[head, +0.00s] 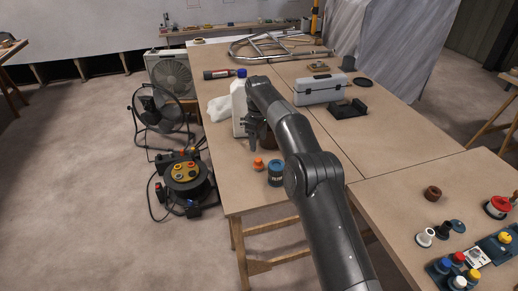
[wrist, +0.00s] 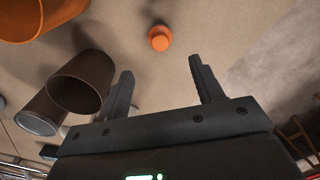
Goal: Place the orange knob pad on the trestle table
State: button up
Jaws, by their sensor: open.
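The orange knob pad (head: 258,163) is a small orange piece with a round knob on top. It rests near the left edge of the trestle table (head: 236,190), left of a dark blue tin. In the wrist view the orange knob pad (wrist: 159,38) shows beyond the gap between my fingers, alone on the bare tabletop. My gripper (wrist: 161,70) is open and empty, apart from the pad. In the head view my gripper (head: 253,128) is above the table, behind the pad and beside a white bottle, partly hidden by my own arm.
The dark blue tin (head: 275,173) and white bottle (head: 239,108) stand close by. Brown cylinders (wrist: 85,78) and a larger orange object (wrist: 40,18) are left in the wrist view. A grey toolbox (head: 319,90) stands farther back. The tabletop front of the tin is clear.

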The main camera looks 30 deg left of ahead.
jog(key=shift+r, duration=0.35)
jog(key=w+d+r+m+t, duration=0.1)
jog(key=d+r+m, duration=0.3)
jog(key=d+r, duration=1.1)
jog(key=s+d+r+m+t, duration=0.1)
jog(key=s+d+r, duration=0.15)
jog(key=d, duration=0.25)
jog(key=s+d+r+m, duration=0.2)
jog(key=d+r, duration=0.2)
jog(key=d, duration=0.1)
jog(key=s+d+r+m+t, duration=0.1)
jog(key=s+d+r, duration=0.1)
jog(key=d+r, duration=0.25)
jog(key=s+d+m+t, duration=0.1)
jog(key=s+d+m, duration=0.4)
jog(key=s+d, duration=1.05)
jog(key=s+d+f+m, duration=0.2)
jog(key=s+d+f, duration=0.1)
jog(key=s, duration=0.4)
jog(key=s+d+f+m+t, duration=0.1)
jog(key=s+d+f+m, duration=0.2)
jog(key=s, duration=0.4)
jog(key=d+f, duration=0.1)
jog(key=d, duration=0.1)
jog(key=shift+s+d+f+t, duration=0.15)
jog(key=shift+d+f+t, duration=0.15)
jog(key=shift+d, duration=0.1)
